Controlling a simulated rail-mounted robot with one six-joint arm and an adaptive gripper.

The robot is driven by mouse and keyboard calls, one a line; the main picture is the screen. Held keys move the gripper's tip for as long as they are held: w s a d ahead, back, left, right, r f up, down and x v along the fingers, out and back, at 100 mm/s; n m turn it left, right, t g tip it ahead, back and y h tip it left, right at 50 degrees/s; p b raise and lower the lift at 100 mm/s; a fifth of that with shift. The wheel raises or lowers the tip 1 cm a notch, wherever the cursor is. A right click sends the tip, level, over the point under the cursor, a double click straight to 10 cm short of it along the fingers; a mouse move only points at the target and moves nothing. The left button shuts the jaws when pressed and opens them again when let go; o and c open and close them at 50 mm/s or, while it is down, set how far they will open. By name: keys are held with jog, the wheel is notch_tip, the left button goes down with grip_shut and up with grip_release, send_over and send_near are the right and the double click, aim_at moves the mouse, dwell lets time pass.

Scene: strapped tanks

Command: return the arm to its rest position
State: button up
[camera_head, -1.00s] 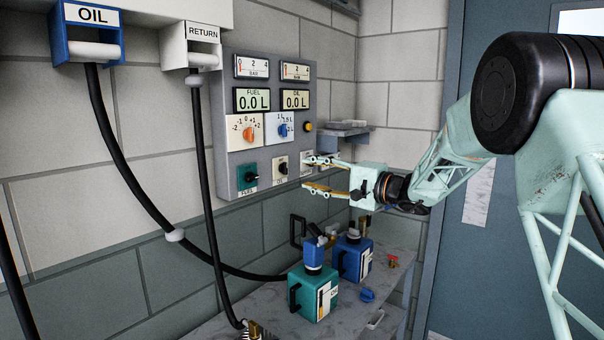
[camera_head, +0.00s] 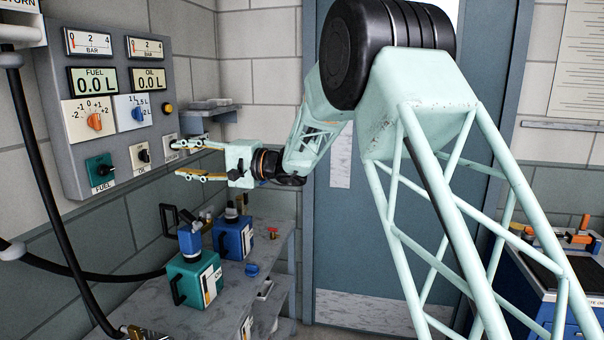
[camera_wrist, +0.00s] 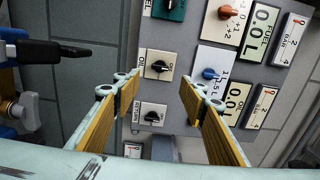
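My gripper (camera_head: 186,161) is open and empty, in front of the lower right part of the grey control panel (camera_head: 52,150). In the wrist view its two yellow-padded fingers (camera_wrist: 158,108) stand apart, with the black OIL knob (camera_wrist: 158,68) and the black RETURN knob (camera_wrist: 152,116) seen between and beyond them. I cannot tell the exact gap to the panel, but nothing lies between the fingers. My arm reaches out from the right, bent at the elbow, across the front of the blue door.
A green tank (camera_head: 193,279) and a blue tank (camera_head: 233,238) stand on the bench (camera_head: 222,310) below my gripper. A small shelf (camera_head: 212,112) juts from the wall behind it. A black hose (camera_head: 42,150) hangs at left. A blue workbench (camera_head: 548,300) stands at right.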

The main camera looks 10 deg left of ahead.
jog(key=shift+d, duration=0.1)
jog(key=s+d+r+n+h, duration=0.1)
jog(key=s+d+h, duration=0.1)
jog(key=s+d, duration=0.6)
jog(key=s+d+r+h, duration=0.1)
jog(key=s+d+h, duration=0.25)
jog(key=d, duration=0.85)
jog(key=s+d+r+n+h, duration=0.1)
jog(key=s+d, duration=0.6)
jog(key=d, duration=0.3)
jog(key=s+d+f+t+h, duration=0.1)
jog(key=s+d+f+h, duration=0.2)
jog(key=s+d, duration=0.7)
jog(key=s+d+f+m+t+h, duration=0.1)
jog(key=s+d+f+h, duration=0.3)
jog(key=s+d, duration=0.7)
jog(key=s+d+f+m+t+h, duration=0.1)
jog(key=s+d, duration=0.9)
jog(key=d, duration=1.4)
notch_tip(320, 180, down, 3)
jog(key=t+h, duration=0.1)
jog(key=h, duration=0.2)
jog(key=shift+s+d+r+p, duration=0.2)
jog(key=shift+d+p, duration=0.05)
jog(key=shift+p, duration=0.1)
